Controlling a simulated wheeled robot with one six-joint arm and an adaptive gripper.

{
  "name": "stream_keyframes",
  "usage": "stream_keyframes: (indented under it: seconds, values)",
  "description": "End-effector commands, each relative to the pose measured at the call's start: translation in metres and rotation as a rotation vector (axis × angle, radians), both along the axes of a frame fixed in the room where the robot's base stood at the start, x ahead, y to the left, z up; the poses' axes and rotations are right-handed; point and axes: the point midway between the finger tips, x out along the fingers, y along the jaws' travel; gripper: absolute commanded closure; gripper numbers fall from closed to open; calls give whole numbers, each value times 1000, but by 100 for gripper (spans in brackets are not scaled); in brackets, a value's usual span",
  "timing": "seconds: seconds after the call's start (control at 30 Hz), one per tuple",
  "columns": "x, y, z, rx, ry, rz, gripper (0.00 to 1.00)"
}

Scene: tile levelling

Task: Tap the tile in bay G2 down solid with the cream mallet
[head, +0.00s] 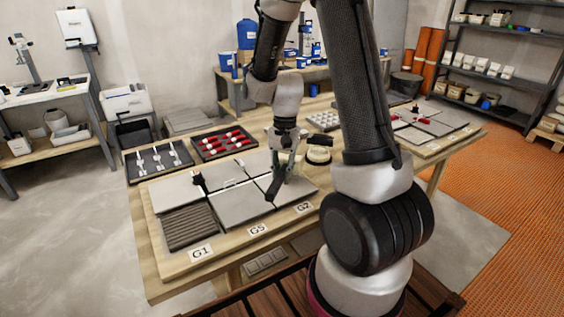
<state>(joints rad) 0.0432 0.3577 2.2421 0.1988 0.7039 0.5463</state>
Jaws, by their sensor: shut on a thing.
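The cream mallet (318,155) seems to show as a pale round head just right of my gripper; its handle is hard to make out. My gripper (283,176) is low over the tile board, its fingers pointing down and shut on what looks like the mallet's handle. The grey tile in bay G2 (299,190) lies at the board's right end, behind the label G2 (304,208). My gripper partly covers that tile. I cannot tell whether the mallet touches it or whether the tile sits level.
Bays G5 (236,204) and G1 (188,226) lie to the left; G1 shows ridged grey bedding. A small black piece (200,182) stands among the tiles. Trays with white (160,160) and red-and-white tools (222,142) lie behind. A second tile board (428,122) is at right.

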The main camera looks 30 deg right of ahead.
Motion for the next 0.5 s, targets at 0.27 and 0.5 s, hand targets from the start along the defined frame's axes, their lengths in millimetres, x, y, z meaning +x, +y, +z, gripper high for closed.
stream_keyframes:
  seconds: [0.27,0.5]
  values:
    - [0,0,-18,-1,-2,1,100]
    - [1,0,11,-1,-6,2,100]
